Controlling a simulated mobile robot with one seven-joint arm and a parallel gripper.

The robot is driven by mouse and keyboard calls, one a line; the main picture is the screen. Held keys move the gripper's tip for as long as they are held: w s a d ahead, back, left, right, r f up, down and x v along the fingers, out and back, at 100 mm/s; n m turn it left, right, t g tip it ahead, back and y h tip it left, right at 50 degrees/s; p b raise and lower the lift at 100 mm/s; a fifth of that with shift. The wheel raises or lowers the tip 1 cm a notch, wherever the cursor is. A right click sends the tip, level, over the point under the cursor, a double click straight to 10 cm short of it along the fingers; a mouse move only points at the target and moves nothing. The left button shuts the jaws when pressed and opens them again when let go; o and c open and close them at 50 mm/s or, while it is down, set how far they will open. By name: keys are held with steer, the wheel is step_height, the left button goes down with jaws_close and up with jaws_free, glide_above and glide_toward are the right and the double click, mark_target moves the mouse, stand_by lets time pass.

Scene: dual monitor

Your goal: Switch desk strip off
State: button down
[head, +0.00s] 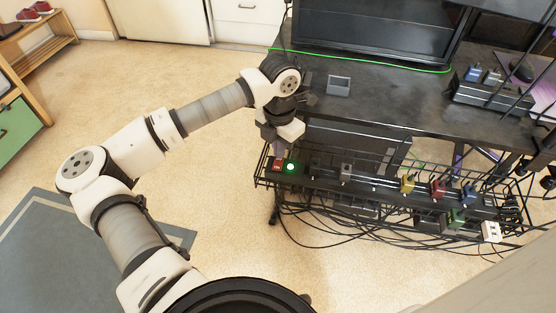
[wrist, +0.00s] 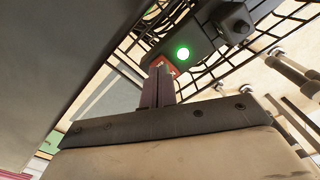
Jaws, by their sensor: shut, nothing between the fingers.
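A long black power strip (head: 322,173) lies in the wire basket under the desk. At its left end are a red switch (head: 277,165) and a lit green light (head: 291,167). The wrist view shows the red switch (wrist: 165,66) beside the glowing green light (wrist: 183,54). My gripper (head: 278,153) points down at the red switch, shut and empty. Its fingertips (wrist: 160,72) overlap the switch's edge in the wrist view; I cannot tell whether they touch it. The fingers hide part of the switch.
The desk edge (head: 400,127) lies close beside my wrist. The wire basket (head: 262,182) surrounds the strip, with several coloured plugs to the right and loose cables below. Another black strip (head: 490,95) with plugs sits on the desktop. A monitor (head: 370,30) stands behind.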

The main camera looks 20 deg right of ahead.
steer(key=shift+r+p, duration=1.05)
steer(key=shift+r, duration=1.65)
